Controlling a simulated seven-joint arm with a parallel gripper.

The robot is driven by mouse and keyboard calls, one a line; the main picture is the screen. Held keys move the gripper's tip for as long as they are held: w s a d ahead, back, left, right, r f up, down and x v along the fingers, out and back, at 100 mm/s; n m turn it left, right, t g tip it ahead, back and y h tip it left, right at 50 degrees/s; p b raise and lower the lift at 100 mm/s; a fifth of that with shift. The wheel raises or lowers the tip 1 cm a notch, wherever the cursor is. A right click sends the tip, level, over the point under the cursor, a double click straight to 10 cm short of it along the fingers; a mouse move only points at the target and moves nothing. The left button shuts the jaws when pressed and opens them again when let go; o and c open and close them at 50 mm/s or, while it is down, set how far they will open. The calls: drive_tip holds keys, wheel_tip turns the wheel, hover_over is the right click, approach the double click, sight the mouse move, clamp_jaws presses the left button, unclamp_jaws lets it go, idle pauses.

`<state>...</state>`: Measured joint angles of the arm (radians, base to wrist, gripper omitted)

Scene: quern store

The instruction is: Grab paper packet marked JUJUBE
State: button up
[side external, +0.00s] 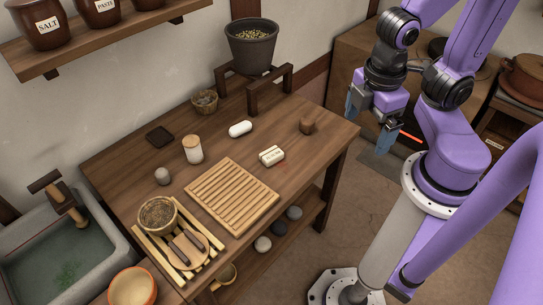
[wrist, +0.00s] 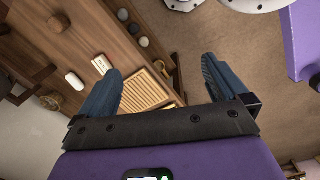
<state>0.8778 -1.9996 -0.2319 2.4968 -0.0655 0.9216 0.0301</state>
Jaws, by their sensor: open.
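A small cream packet (side external: 272,156) with a dark-lettered label lies on the wooden table, just beyond the slatted board's upper right corner. Its lettering is too small to read surely. In the wrist view the packet (wrist: 101,64) shows left of the left finger's tip. My gripper (side external: 368,120) is raised off the table's right end, apart from the packet, its blue fingers spread and pointing down. In the wrist view the gap between the fingertips (wrist: 162,65) is empty.
The slatted board (side external: 232,196) lies nearest the packet. A white rounded object (side external: 240,129), a small brown block (side external: 306,126) and a lidded jar (side external: 192,149) stand around it. A dark pot (side external: 252,45) sits on a wooden stand behind. The table's right end is mostly clear.

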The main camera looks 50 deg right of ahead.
drive_tip(key=w+d+f+n+t+h, duration=0.2)
drive_tip(key=w+f+n+h, duration=0.1)
drive_tip(key=w+f+h, duration=0.15)
drive_tip(key=n+t+y, duration=0.3)
drive_tip(key=n+t, duration=0.8)
drive_tip(key=n, duration=0.7)
approach(271, 153)
drive_tip(key=x, duration=1.1)
drive_tip(key=shift+s, duration=0.1)
drive_tip(key=c, duration=1)
